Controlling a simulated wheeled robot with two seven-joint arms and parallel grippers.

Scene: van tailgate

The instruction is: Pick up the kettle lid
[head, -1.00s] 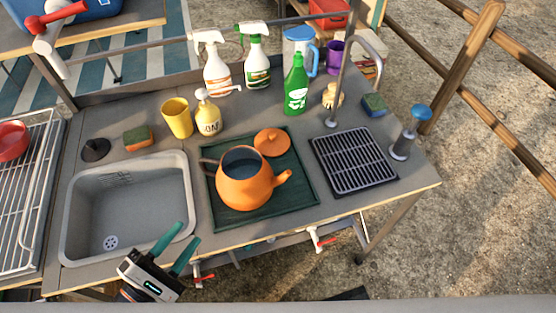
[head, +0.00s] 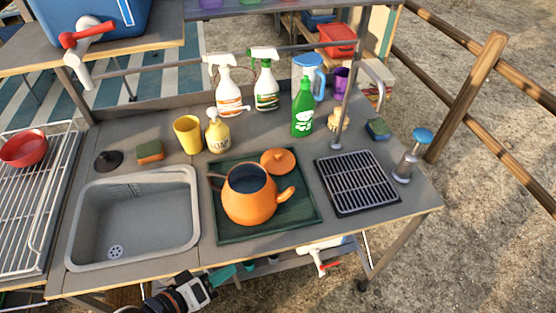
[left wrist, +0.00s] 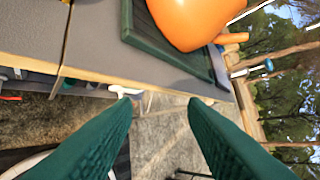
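The orange kettle lid (head: 279,161) lies on the dark green tray (head: 231,231), just behind the open orange kettle (head: 249,194). The kettle stands upright with its spout pointing right. My left gripper (head: 236,272) is low, at the front edge of the counter, below and in front of the kettle. In the left wrist view its green fingers (left wrist: 163,105) are spread with nothing between them. The kettle's underside (left wrist: 190,20) and the tray's edge (left wrist: 165,45) show at the top there. The lid is out of the left wrist view. My right gripper is not seen.
A grey sink (head: 135,215) is left of the tray and a black drain grate (head: 356,182) right of it. Behind stand a yellow cup (head: 188,134), a soap bottle (head: 217,133), spray bottles (head: 228,90) and a green bottle (head: 302,108).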

